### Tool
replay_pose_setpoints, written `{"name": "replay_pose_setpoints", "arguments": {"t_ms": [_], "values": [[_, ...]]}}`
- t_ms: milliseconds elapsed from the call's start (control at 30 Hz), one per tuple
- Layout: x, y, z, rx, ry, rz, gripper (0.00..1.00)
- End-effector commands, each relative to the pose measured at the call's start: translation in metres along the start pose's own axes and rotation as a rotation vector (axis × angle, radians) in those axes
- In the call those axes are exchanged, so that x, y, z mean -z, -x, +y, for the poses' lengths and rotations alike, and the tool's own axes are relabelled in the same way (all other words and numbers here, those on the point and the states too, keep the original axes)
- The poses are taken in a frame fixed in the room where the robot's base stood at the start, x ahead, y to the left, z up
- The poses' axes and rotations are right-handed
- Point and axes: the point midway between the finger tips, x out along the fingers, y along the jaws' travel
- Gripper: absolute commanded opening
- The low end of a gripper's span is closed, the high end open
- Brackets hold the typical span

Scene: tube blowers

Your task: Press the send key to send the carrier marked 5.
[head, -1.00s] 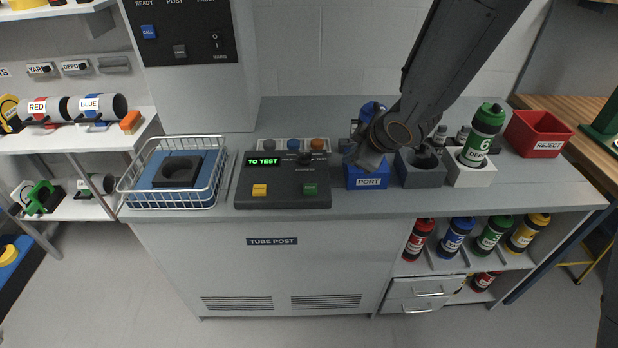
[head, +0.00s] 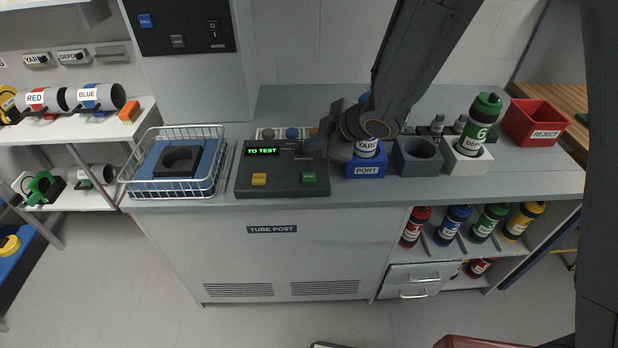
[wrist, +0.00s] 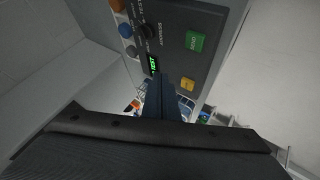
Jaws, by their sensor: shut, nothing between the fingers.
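The control box (head: 283,191) has a green-lit display (head: 262,151) that reads "TO TEST". It carries a yellow key (head: 259,179) and a green key (head: 309,178). The green key's label looks like "SEND" in the wrist view (wrist: 195,42). A blue carrier (head: 366,151) labelled "YARD" stands upright in the blue PORT block (head: 366,171); its number is hidden behind my arm. My gripper (head: 322,143) is shut and empty above the box's back right corner. Its fingers also show in the wrist view (wrist: 160,92), apart from the green key.
A wire basket (head: 220,168) stands left of the box.

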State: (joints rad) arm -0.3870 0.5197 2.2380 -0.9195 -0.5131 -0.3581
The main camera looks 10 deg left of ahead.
Motion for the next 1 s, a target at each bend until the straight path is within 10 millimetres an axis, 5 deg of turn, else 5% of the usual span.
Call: {"name": "replay_pose_setpoints", "arguments": {"t_ms": [600,1000], "values": [[-0.035,-0.048,-0.034,0.001,-0.002,-0.001,0.0],[-0.04,-0.055,-0.04,0.0,0.0,0.0,0.0]]}}
